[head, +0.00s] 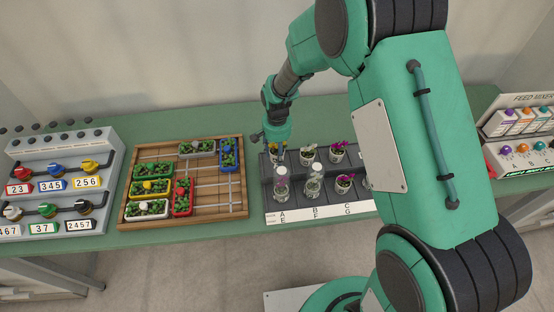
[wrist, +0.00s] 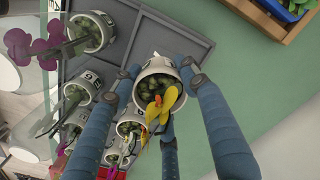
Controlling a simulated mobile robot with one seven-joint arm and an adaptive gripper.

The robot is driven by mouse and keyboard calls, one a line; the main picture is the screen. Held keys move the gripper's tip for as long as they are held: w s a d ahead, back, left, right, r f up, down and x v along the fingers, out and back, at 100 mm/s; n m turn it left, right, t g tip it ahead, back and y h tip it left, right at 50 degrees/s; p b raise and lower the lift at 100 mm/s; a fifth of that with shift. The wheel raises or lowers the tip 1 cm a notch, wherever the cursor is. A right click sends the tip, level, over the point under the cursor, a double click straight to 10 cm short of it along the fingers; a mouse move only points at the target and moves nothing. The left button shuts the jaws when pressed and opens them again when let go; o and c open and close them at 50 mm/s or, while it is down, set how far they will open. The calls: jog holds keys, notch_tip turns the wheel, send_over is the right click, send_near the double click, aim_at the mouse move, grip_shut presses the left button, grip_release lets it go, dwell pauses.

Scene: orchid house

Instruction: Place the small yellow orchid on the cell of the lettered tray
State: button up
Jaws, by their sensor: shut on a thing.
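The small yellow orchid, in a white pot (wrist: 158,68), is held between the blue fingers of my gripper (wrist: 160,78) in the wrist view. Its yellow flower (wrist: 166,104) hangs over the pot's rim. In the head view, my gripper (head: 278,146) points down at the back left of the dark grey lettered tray (head: 361,205), near the cell above label A. The tray also shows in the wrist view (wrist: 176,36) beside and beneath the pot. I cannot tell whether the pot rests in a cell or hangs just above it. My arm hides the tray's right part.
A wooden frame (head: 129,190) with coloured planters lies to the left. A dial panel (head: 50,215) is at far left, a feed mixer (head: 522,150) at right.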

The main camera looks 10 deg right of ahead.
jog(key=shift+f, duration=1.85)
jog(key=shift+f+b, duration=0.15)
jog(key=shift+b, duration=0.2)
jog(key=o, duration=1.3)
notch_tip(320, 180, up, 11)
jog(key=shift+f+p, duration=0.1)
jog(key=shift+p, duration=0.85)
jog(key=shift+r, duration=0.75)
jog(key=shift+r, duration=0.15)
